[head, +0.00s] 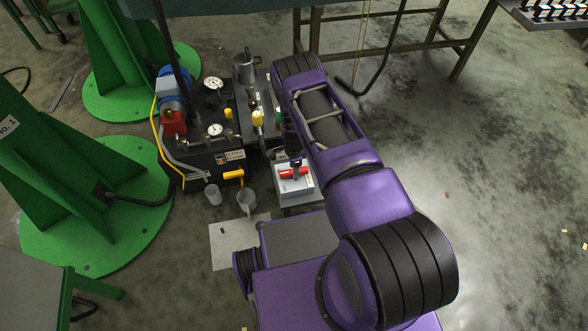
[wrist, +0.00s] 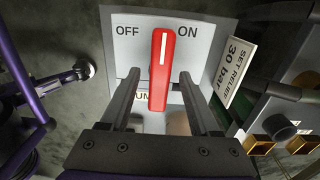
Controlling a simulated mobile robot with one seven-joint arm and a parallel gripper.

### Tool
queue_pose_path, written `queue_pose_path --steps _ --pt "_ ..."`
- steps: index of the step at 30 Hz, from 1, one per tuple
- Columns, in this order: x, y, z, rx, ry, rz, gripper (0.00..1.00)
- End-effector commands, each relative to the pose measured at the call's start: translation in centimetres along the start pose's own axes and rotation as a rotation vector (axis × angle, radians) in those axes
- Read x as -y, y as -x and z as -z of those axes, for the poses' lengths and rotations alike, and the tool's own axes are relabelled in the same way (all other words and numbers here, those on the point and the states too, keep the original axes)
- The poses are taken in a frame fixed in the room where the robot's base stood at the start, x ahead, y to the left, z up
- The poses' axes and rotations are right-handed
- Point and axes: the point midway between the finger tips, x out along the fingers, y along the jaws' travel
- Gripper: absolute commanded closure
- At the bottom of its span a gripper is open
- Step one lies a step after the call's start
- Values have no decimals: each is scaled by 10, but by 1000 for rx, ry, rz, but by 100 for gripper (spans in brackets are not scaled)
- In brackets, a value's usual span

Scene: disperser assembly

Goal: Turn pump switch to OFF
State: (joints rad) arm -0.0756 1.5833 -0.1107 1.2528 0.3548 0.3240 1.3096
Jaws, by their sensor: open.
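The pump switch is a red handle (wrist: 161,70) with a white line, on a grey-white panel (wrist: 205,25) marked OFF at left and ON at right. The handle's marked end points up between the two words, leaning slightly toward ON. My gripper (wrist: 159,75) is open, with one finger on each side of the handle. Gaps show beside the handle, though contact deeper down cannot be told. The lower label is partly hidden by my fingers. In the head view, the red handle (head: 293,173) shows on its light box (head: 297,187), just below my gripper (head: 297,162).
A "SET RELIEF 30 bar" tag (wrist: 236,65) stands right of the panel. The black pump unit (head: 200,158) with gauges and a yellow handle (head: 233,174) is left of the box. Open floor lies right.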

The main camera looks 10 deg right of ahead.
Motion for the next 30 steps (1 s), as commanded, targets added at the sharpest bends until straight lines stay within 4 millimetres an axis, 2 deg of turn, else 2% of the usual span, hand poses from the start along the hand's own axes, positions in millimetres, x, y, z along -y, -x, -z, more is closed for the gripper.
queue_pose_path --steps 5,15,30 --pt "0 0 0 0 0 0 38" --pt "0 0 0 0 0 0 99" --pt "0 0 0 0 62 0 100"
